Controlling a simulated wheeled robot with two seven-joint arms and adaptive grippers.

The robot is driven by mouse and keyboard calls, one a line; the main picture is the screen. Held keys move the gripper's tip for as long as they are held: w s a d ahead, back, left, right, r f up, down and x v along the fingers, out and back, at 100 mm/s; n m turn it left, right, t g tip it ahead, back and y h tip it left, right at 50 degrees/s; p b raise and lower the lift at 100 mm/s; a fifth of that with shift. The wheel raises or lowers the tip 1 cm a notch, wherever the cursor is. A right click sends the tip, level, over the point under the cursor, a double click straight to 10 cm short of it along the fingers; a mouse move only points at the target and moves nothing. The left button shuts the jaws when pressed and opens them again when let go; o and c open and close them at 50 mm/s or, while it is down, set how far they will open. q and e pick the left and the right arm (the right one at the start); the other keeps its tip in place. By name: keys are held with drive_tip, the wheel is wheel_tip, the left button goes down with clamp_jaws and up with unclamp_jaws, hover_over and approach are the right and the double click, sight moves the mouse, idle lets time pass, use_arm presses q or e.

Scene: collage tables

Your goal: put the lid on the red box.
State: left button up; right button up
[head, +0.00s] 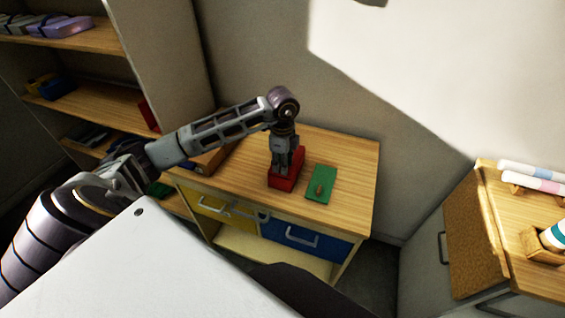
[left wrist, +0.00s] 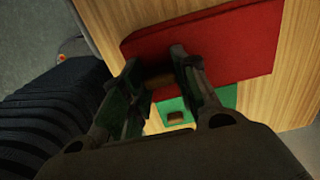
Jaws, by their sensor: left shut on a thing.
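A red box (head: 284,182) stands on the wooden table, under my left gripper (head: 287,165), whose fingers point down. In the left wrist view, a flat red lid (left wrist: 235,55) lies below my left gripper (left wrist: 165,75). The gripper is shut on its brown knob (left wrist: 158,80). The fingers hide part of the lid, and I cannot tell whether it rests fully on the box. A green lid (head: 322,183) with a brown knob lies flat to the right of the red box; it also shows in the left wrist view (left wrist: 221,97). My right gripper is not in view.
The wooden table (head: 345,157) has bare room behind and right of the green lid. A yellow drawer (head: 222,208) and a blue drawer (head: 305,243) are in its front. A shelf (head: 85,98) stands left. A cork-sided cabinet (head: 468,240) with rolls stands right.

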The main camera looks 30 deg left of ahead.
use_arm(q)
drive_tip(key=shift+f, duration=0.2)
idle(0.4)
drive_tip(key=o, duration=1.1)
drive_tip(key=shift+c, duration=0.2)
drive_tip(key=o, duration=0.5)
drive_tip(key=shift+c, duration=0.2)
drive_tip(key=shift+r, duration=0.15)
drive_tip(key=shift+r+p, duration=0.75)
drive_tip(key=shift+r, duration=0.35)
drive_tip(key=shift+r+p, duration=1.5)
drive_tip(key=shift+r, duration=0.8)
